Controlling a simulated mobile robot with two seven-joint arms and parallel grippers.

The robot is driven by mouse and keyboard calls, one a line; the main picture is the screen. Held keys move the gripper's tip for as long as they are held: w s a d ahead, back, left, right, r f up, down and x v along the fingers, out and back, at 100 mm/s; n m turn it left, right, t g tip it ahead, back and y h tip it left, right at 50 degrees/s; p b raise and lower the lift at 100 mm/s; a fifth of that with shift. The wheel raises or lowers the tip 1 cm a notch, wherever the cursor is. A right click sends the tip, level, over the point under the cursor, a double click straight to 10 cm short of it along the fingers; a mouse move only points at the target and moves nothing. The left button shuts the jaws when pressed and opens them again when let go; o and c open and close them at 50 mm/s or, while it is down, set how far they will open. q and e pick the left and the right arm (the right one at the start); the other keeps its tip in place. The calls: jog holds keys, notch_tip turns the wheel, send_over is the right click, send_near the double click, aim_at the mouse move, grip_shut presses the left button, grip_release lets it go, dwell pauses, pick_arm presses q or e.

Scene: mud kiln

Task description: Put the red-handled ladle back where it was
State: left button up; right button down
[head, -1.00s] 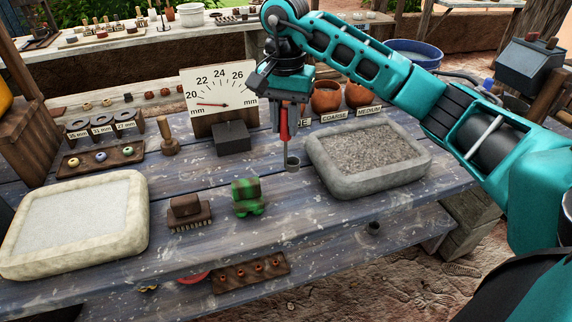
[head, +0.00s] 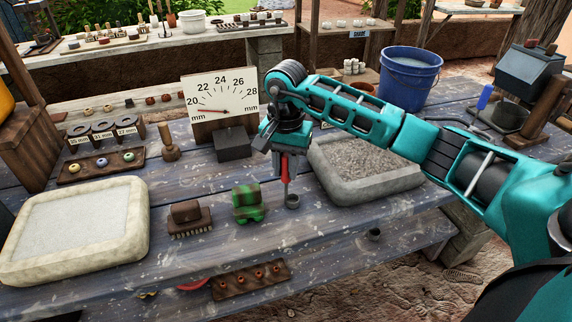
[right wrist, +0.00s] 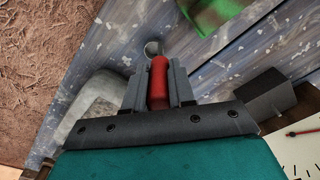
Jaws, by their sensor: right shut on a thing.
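The ladle has a red handle (head: 284,167) and a small grey cup (head: 292,201) at its lower end. My right gripper (head: 283,156) is shut on the red handle and holds the ladle upright, cup down. The cup is at or just above the blue-grey table (head: 330,230), between the green block and the gravel tray; I cannot tell whether it touches. In the right wrist view the handle (right wrist: 159,82) sits between both fingers, and the cup (right wrist: 153,48) shows beyond it. My left gripper is not in view.
A green-and-brown block (head: 248,204) and a brown brush (head: 190,218) stand left of the ladle. The stone gravel tray (head: 365,190) is close on the right, a pale tray (head: 140,225) far left. A dial gauge (head: 222,97) stands behind. The table front is mostly clear.

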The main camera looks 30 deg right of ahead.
jog(key=shift+f, duration=0.25)
jog(key=c, duration=1)
grip_release()
jog(key=shift+r, duration=0.1)
jog(key=shift+o, duration=0.2)
notch_tip(320, 180, up, 12)
jog(key=shift+r, duration=0.2)
